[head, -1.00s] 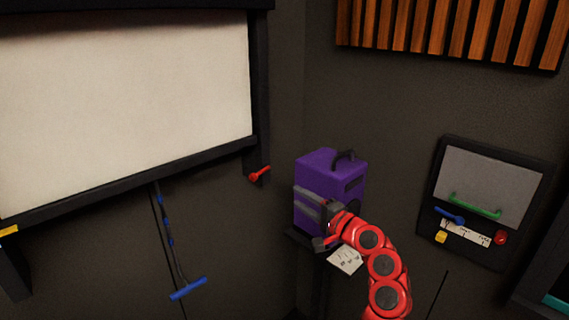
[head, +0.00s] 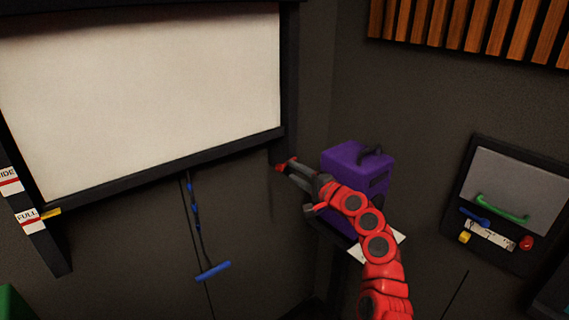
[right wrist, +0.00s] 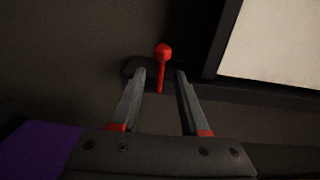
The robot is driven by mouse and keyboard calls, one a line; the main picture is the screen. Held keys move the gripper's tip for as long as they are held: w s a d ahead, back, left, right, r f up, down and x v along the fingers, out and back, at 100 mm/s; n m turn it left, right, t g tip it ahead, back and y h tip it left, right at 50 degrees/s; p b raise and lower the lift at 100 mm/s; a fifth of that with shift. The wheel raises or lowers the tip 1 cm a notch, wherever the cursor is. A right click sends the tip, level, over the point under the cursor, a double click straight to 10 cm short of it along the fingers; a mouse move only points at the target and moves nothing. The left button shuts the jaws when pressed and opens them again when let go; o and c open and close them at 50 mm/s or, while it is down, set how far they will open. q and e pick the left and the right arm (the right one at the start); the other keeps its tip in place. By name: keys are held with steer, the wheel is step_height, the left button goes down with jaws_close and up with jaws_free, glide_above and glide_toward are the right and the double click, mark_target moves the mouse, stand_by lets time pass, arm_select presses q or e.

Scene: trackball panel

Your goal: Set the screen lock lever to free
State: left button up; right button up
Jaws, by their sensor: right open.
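The screen lock lever is a small red lever with a round knob (right wrist: 162,52) on a dark mount beside the screen's lower corner. In the head view the red lever (head: 281,168) is partly covered by my right gripper (head: 288,168). In the right wrist view my right gripper (right wrist: 160,75) is open, with one finger on each side of the lever's lower part. I cannot tell whether the fingers touch it. The white screen (head: 150,90) hangs in a black frame to the left. My left gripper is not in view.
A purple box (head: 345,160) with a black handle stands close behind my right arm. A blue pull handle (head: 213,271) hangs on a cord below the screen. A wall panel with a green handle (head: 500,208) is at the right.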

mark_target(284, 164)
steer(key=x, duration=0.5)
steer(key=shift+w+a, duration=0.15)
steer(key=shift+w, duration=0.15)
steer(key=shift+c, duration=0.3)
jaws_close()
stand_by(1.0)
